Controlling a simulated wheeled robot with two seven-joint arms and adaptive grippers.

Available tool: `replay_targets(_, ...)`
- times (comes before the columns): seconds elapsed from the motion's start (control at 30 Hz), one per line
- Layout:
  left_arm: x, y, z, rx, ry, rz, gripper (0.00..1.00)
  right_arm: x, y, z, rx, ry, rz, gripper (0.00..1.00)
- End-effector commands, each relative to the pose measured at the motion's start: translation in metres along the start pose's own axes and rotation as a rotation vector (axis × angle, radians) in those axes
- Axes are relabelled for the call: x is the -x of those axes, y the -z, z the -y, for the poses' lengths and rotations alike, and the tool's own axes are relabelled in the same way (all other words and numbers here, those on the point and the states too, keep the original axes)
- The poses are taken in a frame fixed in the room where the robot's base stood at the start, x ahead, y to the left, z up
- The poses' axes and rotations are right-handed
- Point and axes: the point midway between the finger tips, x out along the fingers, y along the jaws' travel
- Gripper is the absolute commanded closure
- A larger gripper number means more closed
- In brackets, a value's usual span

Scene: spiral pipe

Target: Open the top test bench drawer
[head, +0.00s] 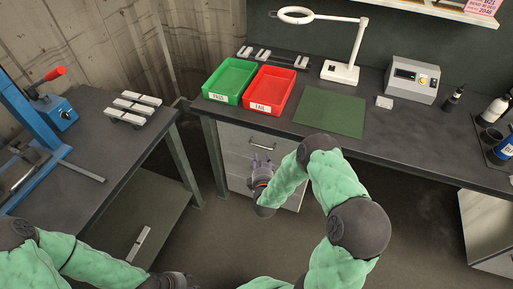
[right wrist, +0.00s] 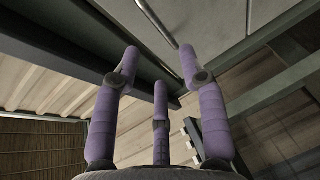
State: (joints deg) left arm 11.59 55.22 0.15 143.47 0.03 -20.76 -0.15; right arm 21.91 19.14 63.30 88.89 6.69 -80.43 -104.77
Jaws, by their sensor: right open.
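The grey drawer cabinet (head: 235,140) stands under the test bench (head: 385,135). Its top drawer front has a metal bar handle (head: 262,146) and looks flush with the cabinet. My right gripper (head: 262,162) is just below the handle in the head view, with its fingers spread. In the right wrist view, the purple fingers (right wrist: 160,62) are open and empty, and the handle bar (right wrist: 157,20) runs beyond the fingertips, apparently not between them. My right forearm hides part of the cabinet. My left gripper (head: 177,280) is low at the bottom edge, its fingers unclear.
Green (head: 230,82) and red (head: 270,92) trays, a white magnifier lamp (head: 342,70), a green mat (head: 330,112) and a control box (head: 410,80) stand on the bench. A side table (head: 95,165) with a blue press (head: 35,120) is at left. Floor before the cabinet is clear.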

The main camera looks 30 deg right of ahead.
Motion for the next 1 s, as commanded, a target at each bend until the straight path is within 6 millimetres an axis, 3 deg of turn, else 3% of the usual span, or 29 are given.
replay_targets(0.3,-0.021,0.001,0.007,0.0,0.0,-0.001,0.6,-0.057,0.0,0.003,-0.002,-0.001,-0.001,0.58)
replay_targets(0.5,-0.028,0.002,0.01,0.0,0.0,-0.001,0.6,-0.08,0.0,0.002,-0.002,0.0,-0.001,0.58)
replay_targets(0.93,-0.029,0.002,0.01,0.0,0.0,-0.001,0.6,-0.088,0.001,0.001,-0.002,0.002,-0.002,0.58)
replay_targets(1.0,-0.029,0.002,0.01,0.0,0.0,-0.001,0.6,-0.088,0.001,0.001,-0.002,0.002,-0.002,0.78)
